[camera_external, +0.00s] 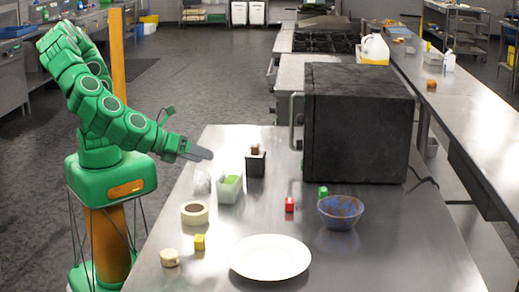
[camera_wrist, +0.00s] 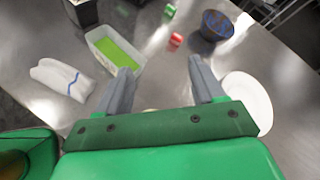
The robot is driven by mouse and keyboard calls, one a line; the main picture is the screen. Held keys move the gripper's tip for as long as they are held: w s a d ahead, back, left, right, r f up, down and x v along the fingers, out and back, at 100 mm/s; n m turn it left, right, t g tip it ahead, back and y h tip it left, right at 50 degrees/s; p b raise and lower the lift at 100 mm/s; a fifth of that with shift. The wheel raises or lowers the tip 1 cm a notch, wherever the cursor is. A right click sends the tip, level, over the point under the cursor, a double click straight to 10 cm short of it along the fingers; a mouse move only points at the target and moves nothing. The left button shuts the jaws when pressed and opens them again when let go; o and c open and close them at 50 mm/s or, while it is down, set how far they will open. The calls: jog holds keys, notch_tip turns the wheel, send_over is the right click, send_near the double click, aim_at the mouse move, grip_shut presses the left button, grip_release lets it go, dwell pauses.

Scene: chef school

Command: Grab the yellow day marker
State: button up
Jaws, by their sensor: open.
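The yellow day marker looks like a small yellow cube (camera_external: 199,242) standing on the steel table in the external view. It lies between a beige tape roll (camera_external: 194,213) and a white plate (camera_external: 270,258). I cannot make it out in the wrist view, where my gripper body covers that part of the table. My gripper (camera_external: 200,153) is above the table's left edge, up and behind the yellow cube and well apart from it. In the wrist view my gripper (camera_wrist: 160,66) has its two fingers spread with nothing held between them.
A red cube (camera_external: 289,205), a green cube (camera_external: 323,191) and a blue-brown bowl (camera_external: 340,211) stand right of the yellow cube. A white tub (camera_external: 230,189) with green inside and a black holder (camera_external: 255,162) stand behind. A big dark oven (camera_external: 358,123) blocks the back.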

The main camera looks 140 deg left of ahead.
jog(key=w+d+f+m+t, duration=0.3)
jog(key=w+d+f+m, duration=0.2)
jog(key=w+d, duration=0.15)
jog(key=m+t+h, duration=0.2)
jog(key=m, duration=0.3)
send_near(196, 237)
jog(key=x, duration=0.3)
jog(key=shift+w+a+r, duration=0.15)
jog(key=shift+w+a, duration=0.2)
jog(key=shift+a, duration=0.05)
jog(key=shift+x, duration=1.25)
jog(key=shift+f+x, duration=0.15)
jog(key=shift+x, duration=0.85)
jog(key=shift+f+x, duration=0.15)
jog(key=shift+x, duration=0.8)
jog(key=shift+w+a+f, duration=0.2)
jog(key=shift+w+a, duration=0.1)
jog(key=shift+w, duration=0.1)
jog(key=c, duration=1)
jog(key=shift+c, duration=0.2)
